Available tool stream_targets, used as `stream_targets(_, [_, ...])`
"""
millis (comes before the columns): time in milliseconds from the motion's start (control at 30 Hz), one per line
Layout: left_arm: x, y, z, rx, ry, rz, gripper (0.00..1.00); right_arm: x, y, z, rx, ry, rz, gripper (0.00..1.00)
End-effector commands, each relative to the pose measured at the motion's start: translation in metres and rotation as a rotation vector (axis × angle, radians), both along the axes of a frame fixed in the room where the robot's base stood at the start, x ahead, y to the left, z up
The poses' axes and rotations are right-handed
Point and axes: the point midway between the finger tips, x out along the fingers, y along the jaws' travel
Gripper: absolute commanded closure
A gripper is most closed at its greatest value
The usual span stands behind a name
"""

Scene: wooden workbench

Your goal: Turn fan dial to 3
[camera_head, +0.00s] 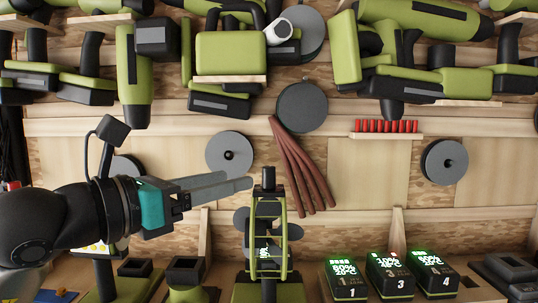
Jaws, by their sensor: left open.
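The green and black fan (284,240) stands upright on the bench, seen edge-on in the head view. A black knob (268,179) sits on top of its frame; I take it for the dial, and its number markings are not legible. My left gripper (239,181) comes in from the left with its long grey fingers pointing right. The fingertips are just left of the knob, at about its height in the picture. The gripper is open and holds nothing. Whether it touches the knob is not clear. My right gripper is out of view.
Battery units with lit green displays (345,281) stand right of the fan. Empty black-green holders (187,271) stand to its left. Green power tools hang on the wall above. Brown strips (300,165) and grey discs (229,152) hang on the wall beyond the knob.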

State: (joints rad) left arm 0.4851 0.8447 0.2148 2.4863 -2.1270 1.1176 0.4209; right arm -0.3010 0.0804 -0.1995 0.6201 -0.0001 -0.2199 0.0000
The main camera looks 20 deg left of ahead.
Motion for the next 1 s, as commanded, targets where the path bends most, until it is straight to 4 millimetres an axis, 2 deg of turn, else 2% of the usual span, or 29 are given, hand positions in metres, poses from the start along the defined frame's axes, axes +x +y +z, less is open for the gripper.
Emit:
stream_targets(33, [0.003,-0.001,0.003,-0.002,0.004,-0.001,0.42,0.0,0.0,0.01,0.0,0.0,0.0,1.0])
stream_targets(433, [0.019,-0.01,0.003,-0.001,0.004,0.0,0.42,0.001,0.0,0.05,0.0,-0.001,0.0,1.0])
stream_targets(800, [0.066,-0.034,0.001,-0.001,0.0,-0.001,0.42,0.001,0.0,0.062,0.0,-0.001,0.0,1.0])
stream_targets(1000, [0.084,-0.042,0.0,-0.002,0.001,0.0,0.42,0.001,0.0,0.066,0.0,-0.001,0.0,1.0])
